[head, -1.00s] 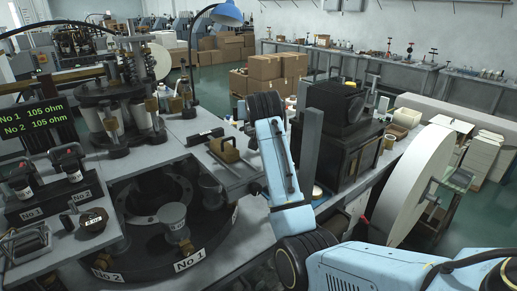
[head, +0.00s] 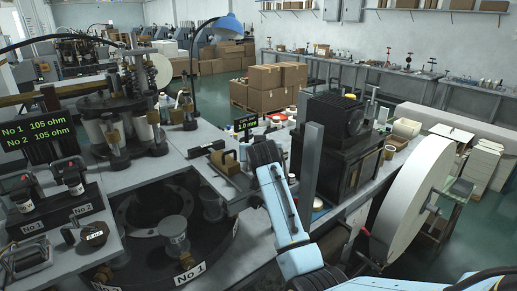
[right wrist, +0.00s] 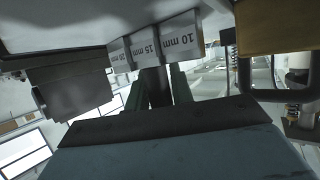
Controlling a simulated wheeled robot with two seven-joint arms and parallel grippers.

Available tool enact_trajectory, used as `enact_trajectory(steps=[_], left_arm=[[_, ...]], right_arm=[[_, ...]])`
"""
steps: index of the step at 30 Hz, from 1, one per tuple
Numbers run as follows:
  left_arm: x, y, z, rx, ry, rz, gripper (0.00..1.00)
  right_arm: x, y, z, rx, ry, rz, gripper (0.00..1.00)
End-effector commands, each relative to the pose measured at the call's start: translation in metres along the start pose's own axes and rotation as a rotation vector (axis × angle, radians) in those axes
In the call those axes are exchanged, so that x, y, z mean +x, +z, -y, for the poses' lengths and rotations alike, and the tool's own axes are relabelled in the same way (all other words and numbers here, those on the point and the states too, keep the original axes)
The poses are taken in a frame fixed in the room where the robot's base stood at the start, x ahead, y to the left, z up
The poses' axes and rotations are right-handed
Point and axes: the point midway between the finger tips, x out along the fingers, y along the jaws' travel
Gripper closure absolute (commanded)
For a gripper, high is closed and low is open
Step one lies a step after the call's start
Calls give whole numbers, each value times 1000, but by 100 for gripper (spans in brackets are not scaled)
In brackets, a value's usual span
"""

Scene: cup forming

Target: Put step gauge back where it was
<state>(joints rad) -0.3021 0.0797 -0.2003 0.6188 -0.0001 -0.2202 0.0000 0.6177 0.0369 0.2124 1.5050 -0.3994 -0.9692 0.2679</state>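The step gauge (right wrist: 157,42) shows in the right wrist view as a stepped piece with white faces marked 10 mm, 15 mm and 20 mm. My right gripper (right wrist: 160,88) has its two dark green fingers on either side of a dark stem below these faces, and appears shut on it. In the head view my blue right arm reaches to the bench's right part, and its own links hide the gripper and the gauge. My left gripper is in neither current view.
A brass block with a handle (head: 228,160) sits left of my right arm; a brass block (right wrist: 275,25) is close at right in the wrist view. A black machine (head: 335,135), a grey post (head: 309,165) and a large white disc (head: 415,190) stand to the right.

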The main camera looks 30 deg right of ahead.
Motion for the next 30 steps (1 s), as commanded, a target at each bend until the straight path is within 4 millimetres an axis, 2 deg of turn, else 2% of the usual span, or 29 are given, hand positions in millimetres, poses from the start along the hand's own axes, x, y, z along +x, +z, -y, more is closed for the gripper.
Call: enact_trajectory(steps=[1, 4, 14, 17, 23, 30], left_arm=[[0, 0, 0, 0, 0, 0, 64], [0, 0, 0, 0, 0, 0, 64], [-1, -2, 0, 0, -1, -2, 64], [0, -2, 0, 0, -1, -3, 64], [3, -2, 0, 0, -1, -4, 64], [7, -2, 0, 0, -1, -5, 64]], right_arm=[[0, 0, 0, 0, 0, 0, 70], [0, 0, 0, 0, 0, 0, 59], [-2, -4, 0, 1, 0, -1, 59], [-8, -3, 1, 1, -1, -2, 59], [-37, -3, 1, 2, -2, -3, 59], [-81, -3, 1, 3, -2, -3, 59]])
